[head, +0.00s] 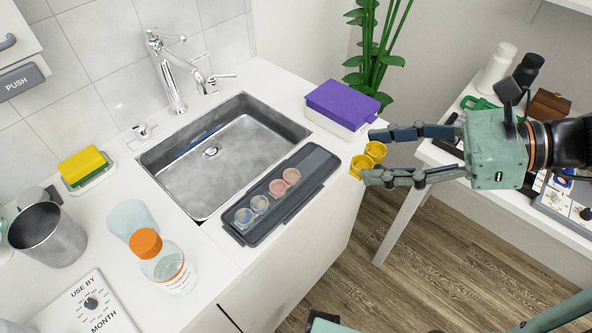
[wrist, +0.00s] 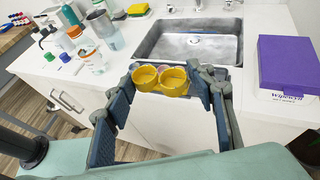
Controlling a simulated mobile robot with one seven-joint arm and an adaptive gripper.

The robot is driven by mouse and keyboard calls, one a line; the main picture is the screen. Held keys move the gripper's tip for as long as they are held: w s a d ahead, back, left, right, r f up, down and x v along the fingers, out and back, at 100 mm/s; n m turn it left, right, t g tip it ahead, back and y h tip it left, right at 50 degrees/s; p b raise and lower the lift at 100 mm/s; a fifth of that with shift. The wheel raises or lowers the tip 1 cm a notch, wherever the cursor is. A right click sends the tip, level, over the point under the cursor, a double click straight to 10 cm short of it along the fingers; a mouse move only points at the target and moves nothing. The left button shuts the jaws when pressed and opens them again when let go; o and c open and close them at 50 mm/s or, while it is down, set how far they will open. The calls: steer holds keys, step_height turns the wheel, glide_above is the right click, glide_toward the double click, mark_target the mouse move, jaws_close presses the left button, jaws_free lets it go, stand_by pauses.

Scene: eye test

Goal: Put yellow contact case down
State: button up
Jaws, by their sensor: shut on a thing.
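The yellow contact case (head: 368,159) is a pair of joined round yellow cups. My gripper (head: 376,157) is shut on it, with one finger on each side, and holds it in the air to the right of the counter's edge. In the wrist view the yellow contact case (wrist: 160,80) sits between the two blue-padded fingers of my gripper (wrist: 158,84), its open cups facing up. The counter's front edge and the sink lie beyond it there.
A dark grey tray (head: 317,168) with several small round cups lies along the sink (head: 240,165). A purple-lidded box (head: 343,104) stands at the counter's far right corner. An orange-capped bottle (head: 168,262) and a steel cup (head: 50,240) stand left. A white table (head: 440,156) is at right.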

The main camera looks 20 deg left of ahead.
steer(key=w+a+f+b, duration=0.2)
steer(key=w+a+f, duration=0.2)
steer(key=w+a, duration=0.25)
steer(key=b, duration=0.1)
glide_above(324, 162)
steer(key=f, duration=0.5)
steer(key=shift+s+d, duration=0.2)
steer(key=shift+d, duration=0.05)
steer(key=shift+a+f, duration=0.1)
steer(key=shift+f, duration=0.15)
steer(key=shift+w+a+f+b, duration=0.1)
steer(key=shift+f+b, duration=0.2)
steer(key=shift+f, duration=0.6)
steer(key=shift+w+a+f+b, duration=0.1)
steer(key=shift+f+b, duration=0.2)
steer(key=shift+f, duration=0.55)
steer(key=shift+f, duration=0.1)
steer(key=o, duration=0.8)
steer(key=shift+p+v, duration=1)
steer(key=shift+v, duration=5.1)
